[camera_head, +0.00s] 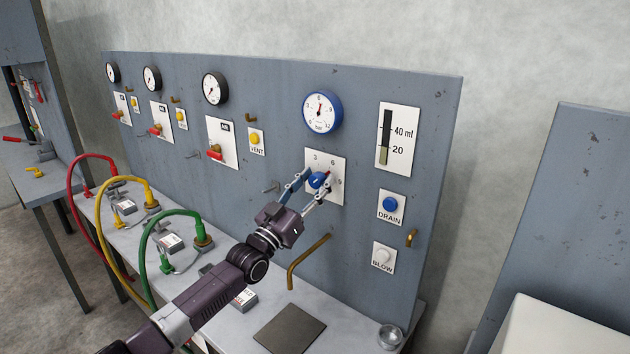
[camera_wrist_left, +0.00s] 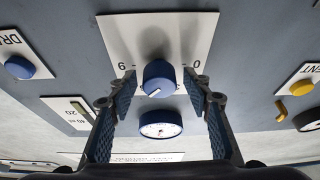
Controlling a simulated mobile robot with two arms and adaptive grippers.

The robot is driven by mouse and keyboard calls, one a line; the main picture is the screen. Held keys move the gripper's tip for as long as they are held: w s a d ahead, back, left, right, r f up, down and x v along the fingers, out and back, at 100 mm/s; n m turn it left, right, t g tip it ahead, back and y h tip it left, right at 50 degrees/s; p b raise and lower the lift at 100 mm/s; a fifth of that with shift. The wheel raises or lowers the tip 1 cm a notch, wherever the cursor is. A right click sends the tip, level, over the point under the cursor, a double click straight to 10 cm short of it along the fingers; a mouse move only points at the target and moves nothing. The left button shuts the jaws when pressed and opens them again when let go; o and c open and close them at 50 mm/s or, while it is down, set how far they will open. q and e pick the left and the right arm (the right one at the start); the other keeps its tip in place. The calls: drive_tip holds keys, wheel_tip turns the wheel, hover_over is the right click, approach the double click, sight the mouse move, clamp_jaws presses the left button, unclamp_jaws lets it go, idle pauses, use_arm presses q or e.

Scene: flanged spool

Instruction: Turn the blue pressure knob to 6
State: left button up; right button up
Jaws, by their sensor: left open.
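The blue pressure knob (camera_head: 317,180) sits on a white dial plate (camera_head: 336,163) with 3 and 6 printed along its top. In the left wrist view the knob (camera_wrist_left: 158,77) shows a pale line on its face, slanting toward the lower left of that picture. My left gripper (camera_head: 307,186) is open at the plate, one finger on each side of the knob. In the left wrist view my fingertips (camera_wrist_left: 160,84) straddle it with a visible gap on both sides. The blue-rimmed bar gauge (camera_head: 322,112) is above the plate. My right gripper is not in view.
Right of the plate are the blue DRAIN button (camera_head: 390,204), the white BLOW button (camera_head: 383,256) and a level tube (camera_head: 397,137). A bent brass pipe (camera_head: 305,262) is below. Red-handled valves, a yellow VENT button (camera_head: 256,140) and coloured hoses are left.

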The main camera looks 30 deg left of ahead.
use_arm(q)
drive_tip(key=shift+c, duration=1.9)
drive_tip(key=c, duration=0.7)
drive_tip(key=shift+d+r+n+y+p, duration=0.1)
drive_tip(key=shift+n+y+p, duration=0.55)
drive_tip(key=shift+n, duration=0.25)
drive_tip(key=shift+c, duration=0.4)
drive_tip(key=shift+n+y+p, duration=0.5)
drive_tip(key=shift+n+y, duration=0.05)
drive_tip(key=shift+n, duration=0.55)
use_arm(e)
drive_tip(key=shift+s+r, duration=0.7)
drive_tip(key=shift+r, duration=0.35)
use_arm(q)
drive_tip(key=o, duration=1.2)
drive_tip(key=shift+c, duration=0.2)
